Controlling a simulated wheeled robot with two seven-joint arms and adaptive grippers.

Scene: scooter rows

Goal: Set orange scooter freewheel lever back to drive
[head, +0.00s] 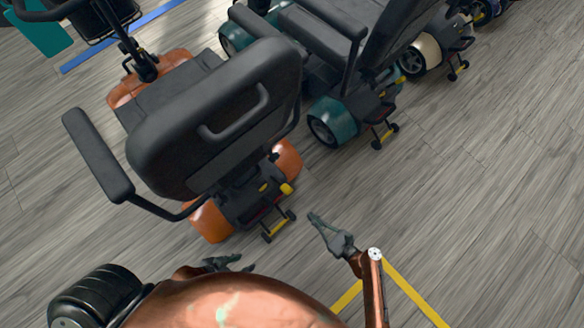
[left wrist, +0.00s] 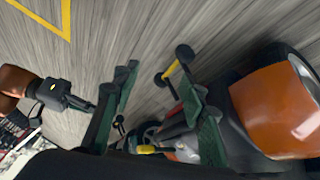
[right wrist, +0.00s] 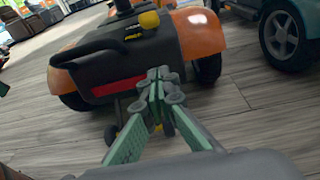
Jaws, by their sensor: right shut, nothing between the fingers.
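The orange scooter (head: 210,220) stands at the left in the head view, its rear towards me. Its yellow lever (head: 286,189) sticks up at the rear; in the right wrist view the rounded yellow end (right wrist: 149,20) shows above the dark rear housing. I cannot tell the lever's setting. My right gripper (head: 315,218) is shut and empty, apart from the scooter behind its rear right; its closed fingertips (right wrist: 160,78) show low before the housing. My left gripper (head: 230,262) is near the scooter's rear left, partly hidden by my body; its fingers (left wrist: 160,75) are apart and empty.
A teal scooter (head: 330,122) stands close on the right of the orange one, and a cream scooter (head: 426,52) is beyond it. Small anti-tip wheels on a yellow bar (head: 278,227) jut from the orange scooter's rear. The grey floor at right is clear.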

